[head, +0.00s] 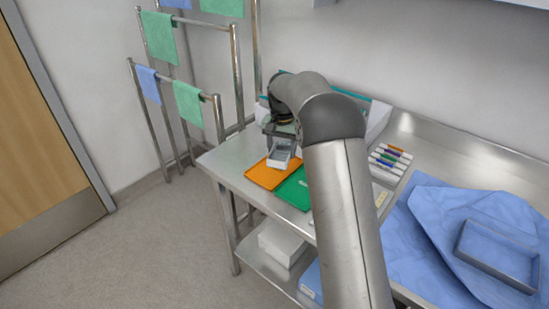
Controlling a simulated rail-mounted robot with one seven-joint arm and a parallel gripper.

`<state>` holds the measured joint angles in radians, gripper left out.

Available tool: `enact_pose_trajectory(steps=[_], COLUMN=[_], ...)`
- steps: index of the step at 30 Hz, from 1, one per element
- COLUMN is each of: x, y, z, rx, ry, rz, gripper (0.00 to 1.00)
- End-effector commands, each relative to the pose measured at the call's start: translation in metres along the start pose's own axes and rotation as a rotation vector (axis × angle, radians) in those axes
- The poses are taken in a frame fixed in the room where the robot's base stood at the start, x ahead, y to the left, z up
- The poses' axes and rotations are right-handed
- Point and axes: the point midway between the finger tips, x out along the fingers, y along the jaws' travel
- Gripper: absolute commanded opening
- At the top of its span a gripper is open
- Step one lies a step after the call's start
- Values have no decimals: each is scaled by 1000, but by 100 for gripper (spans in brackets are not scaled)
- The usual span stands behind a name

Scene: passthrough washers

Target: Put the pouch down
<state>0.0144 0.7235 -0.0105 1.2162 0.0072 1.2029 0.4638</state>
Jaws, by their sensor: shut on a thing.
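My gripper (281,141) points down over the left end of the steel table and is shut on a small grey-white pouch (279,158). The pouch hangs over the orange mat (264,176), near its back right. I cannot tell whether the pouch touches the mat or is just above it. The fingertips are small and partly hidden by the pouch and wrist.
A green mat (295,189) lies right of the orange one, partly behind my arm. Colored markers (390,157) lie farther right. A blue drape (425,215) with a metal tray (498,254) covers the right side. Towel racks (240,75) stand behind left.

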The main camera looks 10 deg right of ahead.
Motion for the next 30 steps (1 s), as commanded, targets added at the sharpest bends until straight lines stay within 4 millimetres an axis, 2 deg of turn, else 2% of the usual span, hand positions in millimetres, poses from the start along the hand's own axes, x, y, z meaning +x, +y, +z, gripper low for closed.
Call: enact_pose_trajectory(steps=[3,7,13,19,30], x=[22,35,46,74,81], y=[-14,-23,-30,-30,-30], z=[-10,-17,-22,-22,-22], rx=[0,0,0,1,1], ry=[-3,-1,-1,-3,0], rz=[2,1,1,2,0], gripper=[34,34,34,34,34])
